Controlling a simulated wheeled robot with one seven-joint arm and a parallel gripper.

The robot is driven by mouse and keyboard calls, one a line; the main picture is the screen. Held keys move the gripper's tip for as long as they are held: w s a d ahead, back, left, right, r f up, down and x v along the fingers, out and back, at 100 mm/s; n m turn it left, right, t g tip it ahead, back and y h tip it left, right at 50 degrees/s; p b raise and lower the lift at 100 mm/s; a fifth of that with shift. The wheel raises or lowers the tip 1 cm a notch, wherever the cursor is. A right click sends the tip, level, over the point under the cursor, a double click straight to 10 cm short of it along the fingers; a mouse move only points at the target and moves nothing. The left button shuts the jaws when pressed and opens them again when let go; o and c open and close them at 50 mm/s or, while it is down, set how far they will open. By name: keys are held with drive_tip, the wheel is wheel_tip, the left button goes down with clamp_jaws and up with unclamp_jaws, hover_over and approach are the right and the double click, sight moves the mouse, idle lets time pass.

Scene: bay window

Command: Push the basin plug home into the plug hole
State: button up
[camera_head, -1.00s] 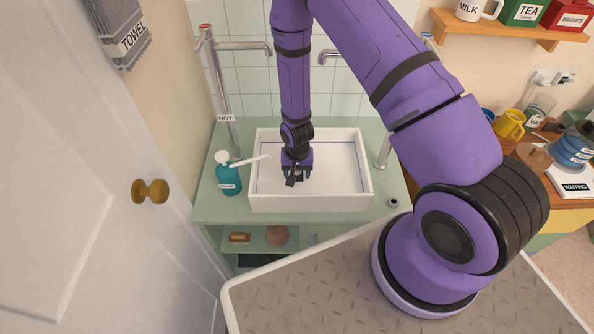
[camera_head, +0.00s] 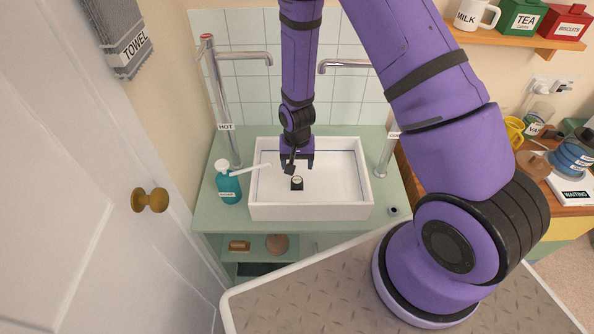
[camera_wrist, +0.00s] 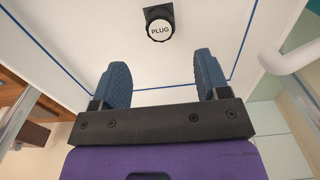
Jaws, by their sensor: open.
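The basin plug (camera_head: 297,181) is a small piece with a white top and a dark part beside or below it, in the middle of the white basin (camera_head: 312,210). In the wrist view the plug (camera_wrist: 160,30) shows its white round top marked PLUG, against a black square part. I cannot see the plug hole or tell how deep the plug sits. My gripper (camera_head: 297,164) is open and empty above the basin, just behind the plug in the head view. In the wrist view my two blue fingers (camera_wrist: 160,72) stand apart, with the plug beyond their tips and touching neither.
The hot tap (camera_head: 235,56) and a second tap (camera_head: 345,64) reach over the back of the basin. A teal pump bottle (camera_head: 228,187) stands left, its spout over the rim. A small grey ring (camera_head: 393,210) lies on the green counter at right.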

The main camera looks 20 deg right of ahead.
drive_tip(key=shift+r, duration=1)
drive_tip(key=s+d+r+n+t, duration=0.1)
drive_tip(key=s+d+r, duration=0.1)
drive_tip(key=r, duration=1.2)
drive_tip(key=s+d+r+n+t, duration=0.1)
drive_tip(key=d+r+t, duration=0.1)
drive_tip(key=r, duration=1.3)
drive_tip(key=s+d+r+n+t, duration=0.2)
drive_tip(key=s+d+r, duration=0.1)
drive_tip(key=s+r, duration=1.3)
drive_tip(key=s, duration=0.4)
drive_tip(key=shift+r+n, duration=0.15)
drive_tip(key=shift+n, duration=0.15)
